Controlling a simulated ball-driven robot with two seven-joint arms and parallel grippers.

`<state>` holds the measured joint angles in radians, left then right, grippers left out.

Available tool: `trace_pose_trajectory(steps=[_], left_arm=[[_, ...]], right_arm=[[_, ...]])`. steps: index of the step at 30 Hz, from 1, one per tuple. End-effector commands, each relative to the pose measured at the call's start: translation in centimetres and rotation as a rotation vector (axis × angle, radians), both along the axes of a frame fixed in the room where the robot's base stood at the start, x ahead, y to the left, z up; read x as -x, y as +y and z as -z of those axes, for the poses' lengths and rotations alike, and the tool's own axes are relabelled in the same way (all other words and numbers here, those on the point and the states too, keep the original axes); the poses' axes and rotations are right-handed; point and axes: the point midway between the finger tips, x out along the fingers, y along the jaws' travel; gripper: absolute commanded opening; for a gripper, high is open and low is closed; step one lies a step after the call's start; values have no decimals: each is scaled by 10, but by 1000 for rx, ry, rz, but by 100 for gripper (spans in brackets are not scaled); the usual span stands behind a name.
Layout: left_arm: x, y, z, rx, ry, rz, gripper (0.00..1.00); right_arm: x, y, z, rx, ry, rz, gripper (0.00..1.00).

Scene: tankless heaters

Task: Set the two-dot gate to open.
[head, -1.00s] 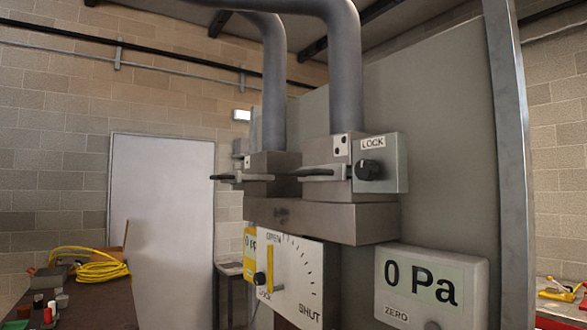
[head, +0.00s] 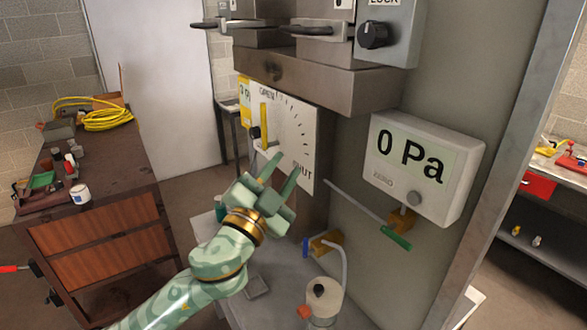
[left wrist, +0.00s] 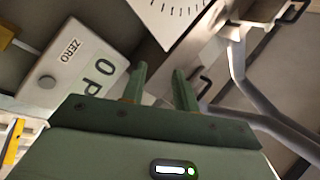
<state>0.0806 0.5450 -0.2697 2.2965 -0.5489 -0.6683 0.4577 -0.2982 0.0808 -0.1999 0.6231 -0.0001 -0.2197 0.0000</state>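The two-dot plate seen above the right-hand gate a second ago is cut off at the top now; only its bottom edge (head: 343,4) shows. Below it, a flat lever with a dark grip (head: 312,30) sticks out to the left. A similar dark lever (head: 225,22) sits on the left-hand gate. Below is a white dial plate (head: 295,135) with tick marks, SHUT at its lower right and an upright yellow bar (head: 264,127). My left gripper (head: 284,163) is open and empty, in front of the plate's lower part and below the levers. The left wrist view shows its fingers (left wrist: 159,68) apart. My right gripper is out of view.
A LOCK box with a black knob (head: 373,35) sits right of the two-dot lever. A gauge reading 0 Pa (head: 421,167) hangs to the right. Below are a green-handled rod (head: 396,238) and a clear jar (head: 322,300). A wooden workbench (head: 105,238) stands left.

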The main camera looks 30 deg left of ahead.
Motion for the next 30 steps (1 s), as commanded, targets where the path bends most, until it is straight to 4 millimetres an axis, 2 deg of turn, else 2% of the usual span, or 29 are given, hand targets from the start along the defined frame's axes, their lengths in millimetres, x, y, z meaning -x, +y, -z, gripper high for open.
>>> trace_pose_trajectory(steps=[1,3,6,8,9,11,14,15,18,21,25,30], left_arm=[[-2,-16,-60,-68,-170,122,30],[6,-43,-119,-187,-340,314,30],[21,-67,-172,-421,-433,553,30],[27,-69,-190,-580,-405,649,30],[29,-63,-199,-682,-354,686,30],[31,-45,-212,-807,-245,696,30],[34,2,-232,-920,-30,626,30],[36,23,-240,-934,48,582,30],[46,65,-255,-922,194,481,30],[54,89,-262,-893,273,419,30],[50,93,-263,-880,302,402,30],[23,76,-258,-882,299,407,30]], right_arm=[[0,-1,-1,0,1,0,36],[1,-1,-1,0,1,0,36],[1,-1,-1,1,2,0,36],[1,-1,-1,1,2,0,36],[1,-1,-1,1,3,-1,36],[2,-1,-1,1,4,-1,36],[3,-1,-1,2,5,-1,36],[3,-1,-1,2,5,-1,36],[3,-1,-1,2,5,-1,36],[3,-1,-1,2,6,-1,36],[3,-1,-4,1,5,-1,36],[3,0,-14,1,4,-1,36]])
